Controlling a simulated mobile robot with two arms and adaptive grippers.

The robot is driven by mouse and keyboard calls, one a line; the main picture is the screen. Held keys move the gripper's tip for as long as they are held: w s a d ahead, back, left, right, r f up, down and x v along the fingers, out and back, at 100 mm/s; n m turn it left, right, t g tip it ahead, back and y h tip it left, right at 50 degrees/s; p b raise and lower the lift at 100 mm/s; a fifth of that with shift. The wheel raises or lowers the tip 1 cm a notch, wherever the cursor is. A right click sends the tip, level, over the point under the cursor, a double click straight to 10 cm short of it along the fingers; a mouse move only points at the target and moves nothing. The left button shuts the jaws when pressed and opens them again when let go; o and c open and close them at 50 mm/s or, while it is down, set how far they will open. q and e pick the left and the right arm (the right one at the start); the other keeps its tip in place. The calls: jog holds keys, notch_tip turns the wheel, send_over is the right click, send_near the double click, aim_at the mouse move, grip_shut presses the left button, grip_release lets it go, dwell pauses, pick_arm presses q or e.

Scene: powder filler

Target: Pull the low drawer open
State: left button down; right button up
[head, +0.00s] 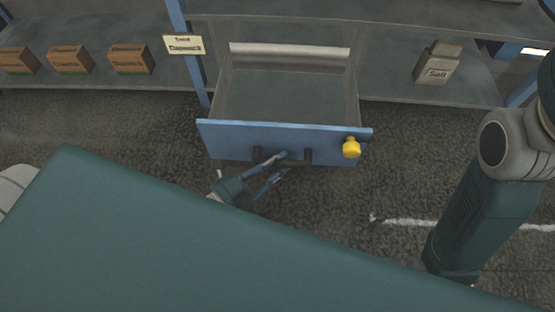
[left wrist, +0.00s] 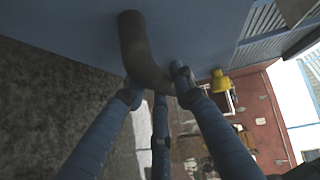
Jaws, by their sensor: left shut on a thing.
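The low drawer (head: 230,138) has a blue front and stands well out from the shelf unit. Its grey inside shows and looks empty. Its dark bar handle (head: 307,157) sits on the middle of the front. My left gripper (head: 278,168) reaches from below left and is shut on this handle. In the left wrist view the curved end of the handle (left wrist: 138,45) runs in between the fingers of my left gripper (left wrist: 155,90). My right arm shows at the right, but its gripper is out of view.
A yellow knob (head: 351,148) sits on the right of the drawer front. A salt bag (head: 437,65) stands on the shelf at right. The dark floor (head: 400,180) right of the drawer is clear.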

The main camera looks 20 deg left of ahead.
pick_arm(q)
jog(key=c, duration=1.7)
grip_release()
jog(key=v, duration=1.2)
